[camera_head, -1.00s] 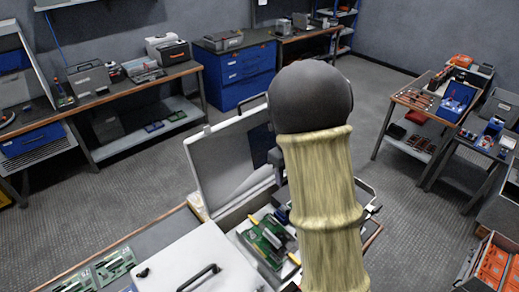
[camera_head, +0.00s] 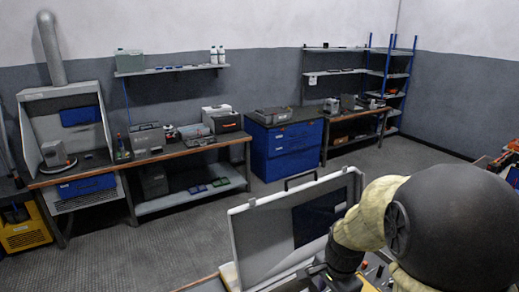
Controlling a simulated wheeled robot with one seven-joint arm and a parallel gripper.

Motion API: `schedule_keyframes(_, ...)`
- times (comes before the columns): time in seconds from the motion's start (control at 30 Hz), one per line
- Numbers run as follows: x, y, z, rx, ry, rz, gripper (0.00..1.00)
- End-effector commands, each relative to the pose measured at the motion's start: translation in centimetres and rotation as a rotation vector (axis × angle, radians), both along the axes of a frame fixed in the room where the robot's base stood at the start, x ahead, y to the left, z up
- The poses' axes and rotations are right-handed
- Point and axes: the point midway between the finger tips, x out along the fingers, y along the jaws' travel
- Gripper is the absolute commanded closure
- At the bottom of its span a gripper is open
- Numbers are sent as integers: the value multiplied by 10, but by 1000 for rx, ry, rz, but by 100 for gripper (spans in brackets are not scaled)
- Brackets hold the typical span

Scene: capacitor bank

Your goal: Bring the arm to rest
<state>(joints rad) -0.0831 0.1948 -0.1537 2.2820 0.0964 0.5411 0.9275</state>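My arm fills the lower right of the head view, with a large black rounded joint and beige sleeves. It is bent, and its far end reaches down and left to a dark wrist part. My gripper (camera_head: 322,274) is at the bottom edge in front of the open case (camera_head: 262,240). Its fingers are too small and cut off to tell whether they are open or shut. Whether it touches the case cannot be told.
A long bench (camera_head: 190,150) with grey boxes runs along the back wall. A blue drawer cabinet (camera_head: 287,150) stands beside another bench (camera_head: 352,133). A blue shelf rack (camera_head: 391,75) is in the far corner. The floor (camera_head: 175,235) between is clear.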

Motion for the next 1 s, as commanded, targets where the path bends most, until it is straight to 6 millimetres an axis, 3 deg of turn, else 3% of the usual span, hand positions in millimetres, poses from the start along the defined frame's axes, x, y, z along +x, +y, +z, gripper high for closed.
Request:
schedule_keyframes(0.5,-64,14,-9,-171,-91,923,62)
schedule_keyframes(0.67,-72,16,-10,-201,-99,1047,62)
schedule_keyframes(1.0,-72,16,-10,-203,-99,1057,62)
